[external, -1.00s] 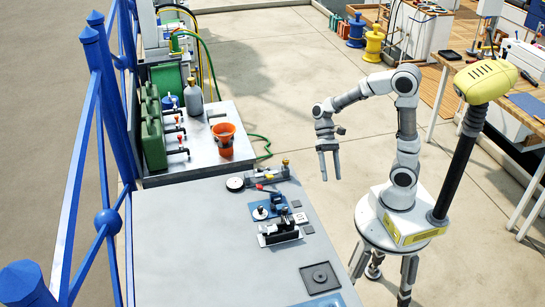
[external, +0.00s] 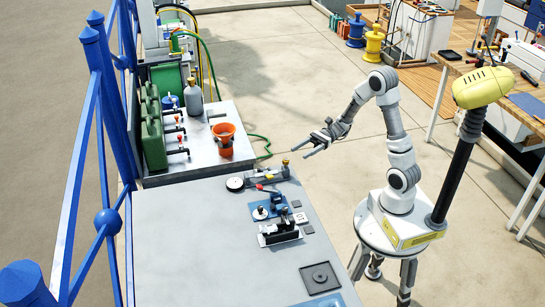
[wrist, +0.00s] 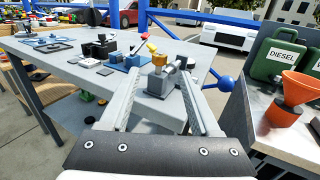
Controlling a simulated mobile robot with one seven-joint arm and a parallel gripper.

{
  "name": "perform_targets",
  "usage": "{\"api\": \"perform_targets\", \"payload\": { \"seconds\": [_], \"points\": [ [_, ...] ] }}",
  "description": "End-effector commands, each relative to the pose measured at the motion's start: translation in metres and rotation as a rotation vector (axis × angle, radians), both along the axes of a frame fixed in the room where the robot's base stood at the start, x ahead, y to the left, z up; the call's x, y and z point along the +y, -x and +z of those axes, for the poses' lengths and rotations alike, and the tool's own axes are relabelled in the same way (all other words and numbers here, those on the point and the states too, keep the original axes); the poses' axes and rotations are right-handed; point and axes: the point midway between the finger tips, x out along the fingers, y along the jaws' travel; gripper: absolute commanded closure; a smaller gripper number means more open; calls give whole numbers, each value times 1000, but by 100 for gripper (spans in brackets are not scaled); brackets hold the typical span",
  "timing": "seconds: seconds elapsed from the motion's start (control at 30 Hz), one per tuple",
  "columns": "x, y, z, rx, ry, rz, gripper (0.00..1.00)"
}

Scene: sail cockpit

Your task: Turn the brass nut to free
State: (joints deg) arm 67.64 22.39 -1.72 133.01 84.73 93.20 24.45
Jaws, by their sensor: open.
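The brass nut (external: 285,163) sits on top of a grey fitting (external: 268,175) at the table's far right corner. In the wrist view the brass nut (wrist: 159,60) shows between the finger lines, ahead of the fingertips. My gripper (external: 298,153) is open and empty, pointing left toward the nut from the right side of the table. In the wrist view my gripper (wrist: 158,80) has its two fingers spread apart. The gap to the nut is hard to judge, but no contact shows.
The grey table (external: 180,240) also bears a blue-based device (external: 274,206), a black clamp-like block (external: 280,230) and a dark square plate (external: 320,277). An orange funnel (external: 223,133) and green cans (external: 152,135) stand on the bench behind.

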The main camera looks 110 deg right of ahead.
Motion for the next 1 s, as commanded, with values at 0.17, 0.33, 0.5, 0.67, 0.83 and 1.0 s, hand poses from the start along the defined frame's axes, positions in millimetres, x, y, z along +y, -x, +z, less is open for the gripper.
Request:
{"api": "perform_targets", "payload": {
  "seconds": [0.17,0.33,0.5,0.67,0.83,1.0],
  "points": [
    [21,-36,-2,0,1,6,37],
    [37,-69,-3,0,1,6,37],
    [49,-94,-2,0,2,4,37],
    [55,-107,-1,0,1,3,37],
    [57,-111,0,0,0,2,37],
    [57,-110,0,1,0,1,37]
  ]
}}
